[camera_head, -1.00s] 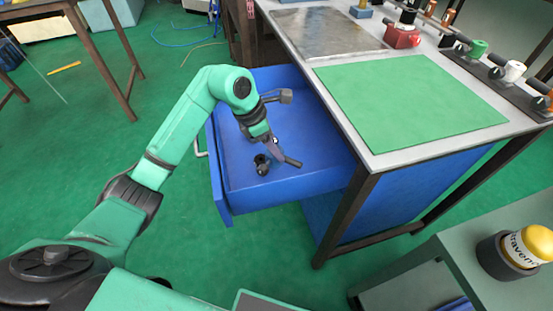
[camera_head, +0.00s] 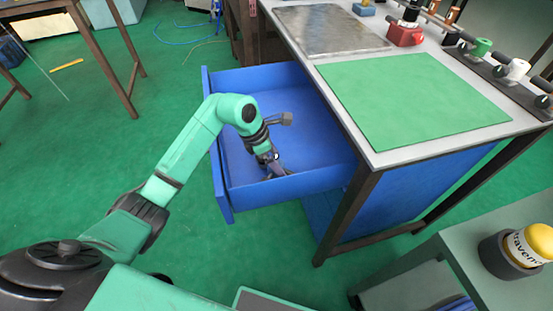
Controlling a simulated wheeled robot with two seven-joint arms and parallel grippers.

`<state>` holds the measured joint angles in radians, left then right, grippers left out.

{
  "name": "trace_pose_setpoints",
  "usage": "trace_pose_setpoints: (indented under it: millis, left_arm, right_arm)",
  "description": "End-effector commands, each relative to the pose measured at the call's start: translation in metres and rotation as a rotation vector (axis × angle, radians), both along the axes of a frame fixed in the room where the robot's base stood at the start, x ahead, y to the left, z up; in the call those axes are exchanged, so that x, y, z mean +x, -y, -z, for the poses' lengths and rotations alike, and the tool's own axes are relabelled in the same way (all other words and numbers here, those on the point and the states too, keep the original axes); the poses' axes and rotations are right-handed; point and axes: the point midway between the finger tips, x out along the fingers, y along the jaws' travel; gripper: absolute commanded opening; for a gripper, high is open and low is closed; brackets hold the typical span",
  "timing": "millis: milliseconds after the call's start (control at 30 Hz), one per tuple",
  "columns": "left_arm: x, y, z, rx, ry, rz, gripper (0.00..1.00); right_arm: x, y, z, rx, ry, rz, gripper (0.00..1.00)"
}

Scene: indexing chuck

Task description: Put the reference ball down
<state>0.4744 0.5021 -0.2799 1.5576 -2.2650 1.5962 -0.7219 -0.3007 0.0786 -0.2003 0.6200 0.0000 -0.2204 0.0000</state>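My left gripper (camera_head: 277,170) is down inside the open blue drawer (camera_head: 222,182), close to its near side wall. Its fingers point down and are partly hidden behind that wall. They are too small and dark to tell whether they are open or shut. I cannot make out the reference ball; the gripper and the drawer wall may hide it. My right gripper is not in view.
The drawer sticks out from a bench with a green mat (camera_head: 410,105) and a metal plate (camera_head: 330,28). A red-based device (camera_head: 405,36) and a rack (camera_head: 505,80) stand on the bench. A yellow-topped object (camera_head: 535,243) stands on a grey-green surface at right.

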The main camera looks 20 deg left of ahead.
Motion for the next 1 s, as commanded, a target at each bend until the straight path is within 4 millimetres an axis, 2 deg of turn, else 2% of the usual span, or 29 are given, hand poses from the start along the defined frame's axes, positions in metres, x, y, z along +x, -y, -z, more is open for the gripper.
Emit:
trace_pose_setpoints:
  millis: [167,233,500,633,767,1000]
  left_arm:
    - [0.0,-0.001,-0.005,0.0,0.002,0.001,0.91]
    - [-0.002,-0.005,-0.014,0.001,0.002,-0.001,0.91]
    - [-0.016,-0.029,-0.08,0.003,0.004,-0.001,0.91]
    - [-0.021,-0.037,-0.104,0.002,0.003,0.0,0.91]
    - [-0.024,-0.04,-0.113,0.0,0.0,0.0,0.91]
    - [-0.024,-0.04,-0.113,-0.001,0.0,0.0,0.91]
  right_arm:
    - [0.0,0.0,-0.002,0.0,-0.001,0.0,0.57]
    - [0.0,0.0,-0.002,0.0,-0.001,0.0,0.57]
    - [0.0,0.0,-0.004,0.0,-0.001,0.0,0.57]
    - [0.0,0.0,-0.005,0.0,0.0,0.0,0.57]
    - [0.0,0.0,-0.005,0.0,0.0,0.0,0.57]
    - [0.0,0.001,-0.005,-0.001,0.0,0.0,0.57]
